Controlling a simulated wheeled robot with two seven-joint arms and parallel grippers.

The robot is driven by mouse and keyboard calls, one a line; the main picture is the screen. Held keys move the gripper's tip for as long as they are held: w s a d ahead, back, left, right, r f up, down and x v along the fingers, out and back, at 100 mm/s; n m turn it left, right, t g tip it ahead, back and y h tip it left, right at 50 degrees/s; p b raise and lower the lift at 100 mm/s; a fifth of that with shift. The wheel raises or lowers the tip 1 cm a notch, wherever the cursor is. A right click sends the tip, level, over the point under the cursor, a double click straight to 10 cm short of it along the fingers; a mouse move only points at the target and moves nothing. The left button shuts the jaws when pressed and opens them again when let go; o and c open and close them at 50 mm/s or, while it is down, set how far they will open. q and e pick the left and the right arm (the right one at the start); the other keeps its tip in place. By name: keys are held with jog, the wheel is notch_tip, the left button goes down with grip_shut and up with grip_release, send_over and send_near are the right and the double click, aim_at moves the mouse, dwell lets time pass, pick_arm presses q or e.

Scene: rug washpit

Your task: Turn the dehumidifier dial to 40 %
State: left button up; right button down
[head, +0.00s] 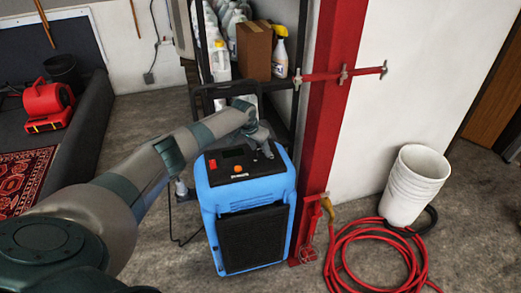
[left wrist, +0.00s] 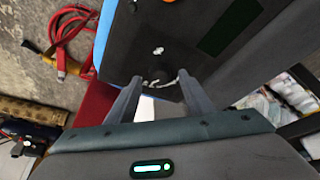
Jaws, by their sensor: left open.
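The blue dehumidifier (head: 206,205) stands upright on the floor in the middle of the head view. My left gripper (head: 262,154) is over the right part of this panel and hides the dial there. In the left wrist view my left gripper (left wrist: 159,77) is open, its fingers on either side of pale curved dial marks (left wrist: 160,82). The dial's setting is unreadable and contact is unclear. My right gripper is out of view.
A red post (head: 325,130) stands close right of the dehumidifier. Shelves with a cardboard box (head: 254,50) and bottles are behind. A red blower (head: 47,104) stands at left.

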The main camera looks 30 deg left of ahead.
pick_arm(q)
jog(key=shift+w+f, duration=0.25)
jog(key=shift+f, duration=0.4)
jog(key=shift+c, duration=0.2)
jog(key=c, duration=1)
